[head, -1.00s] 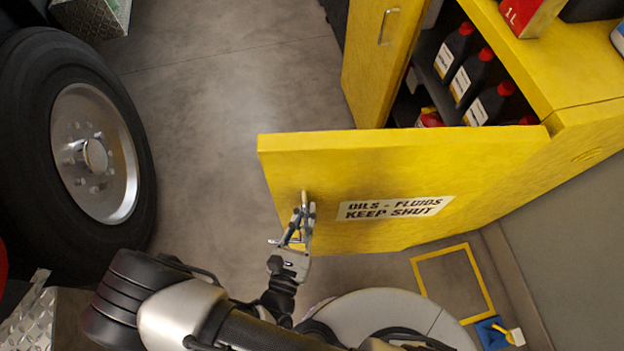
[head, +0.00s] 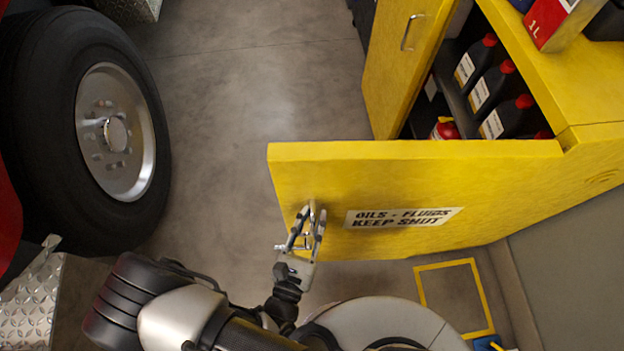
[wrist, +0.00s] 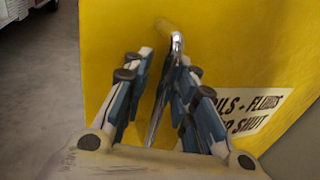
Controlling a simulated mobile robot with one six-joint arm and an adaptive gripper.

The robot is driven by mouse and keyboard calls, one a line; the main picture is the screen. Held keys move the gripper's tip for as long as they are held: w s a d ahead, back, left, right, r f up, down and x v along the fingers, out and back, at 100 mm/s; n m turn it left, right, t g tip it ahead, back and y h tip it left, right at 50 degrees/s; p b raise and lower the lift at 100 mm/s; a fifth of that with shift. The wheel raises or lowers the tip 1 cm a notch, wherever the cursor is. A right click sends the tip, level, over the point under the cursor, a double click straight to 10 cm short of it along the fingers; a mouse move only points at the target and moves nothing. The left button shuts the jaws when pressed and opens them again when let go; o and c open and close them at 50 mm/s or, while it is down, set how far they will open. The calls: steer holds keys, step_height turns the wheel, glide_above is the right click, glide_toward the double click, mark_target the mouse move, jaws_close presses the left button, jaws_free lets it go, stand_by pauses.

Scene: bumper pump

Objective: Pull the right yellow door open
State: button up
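The right yellow door (head: 350,170) stands swung well out from the yellow cabinet (head: 595,110), with its "OILS - FLUIDS KEEP SHUT" label facing my arm. Its metal bar handle is near the free edge and shows clearly in the wrist view (wrist: 177,45). My gripper (head: 312,218) is at this handle. In the wrist view its two fingers (wrist: 162,65) stand on either side of the bar, with yellow door showing in gaps on both sides, so it looks open around the handle. The inside face of the door is hidden.
Several dark bottles with red caps (head: 485,85) stand inside the cabinet. The other yellow door (head: 400,70) appears shut. A large wheel (head: 85,120) stands at left. Grey floor (head: 235,110) is clear between wheel and door. A yellow floor frame (head: 420,290) lies below the door.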

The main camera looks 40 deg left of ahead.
steer(key=shift+o, duration=0.3)
steer(key=shift+d, duration=0.1)
steer(key=v, duration=1.2)
